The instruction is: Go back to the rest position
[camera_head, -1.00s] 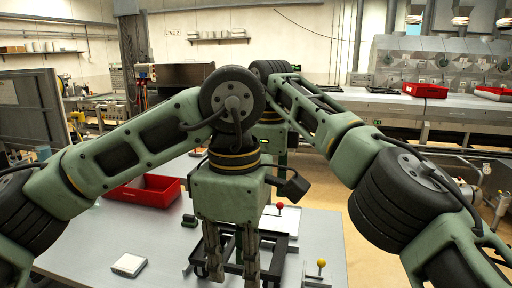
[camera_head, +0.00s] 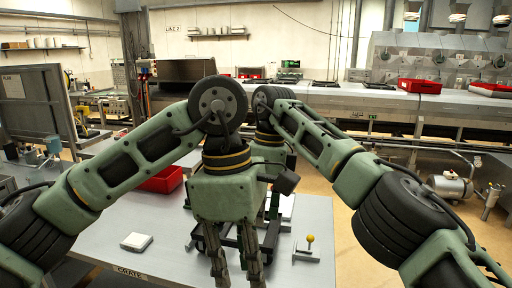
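My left gripper (camera_head: 233,268) hangs fingers-down in front of me, over the grey table (camera_head: 165,250). Its two fingers stand apart with nothing seen between them; the tips reach the bottom edge of the picture. My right gripper (camera_head: 272,205) is behind it and a little to the right, also pointing down. The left gripper's body and a dark bracket hide part of it, so its finger gap is unclear. I see no object held by either gripper.
A black wheeled frame (camera_head: 270,243) stands under the grippers. A long steel counter (camera_head: 400,108) runs behind.

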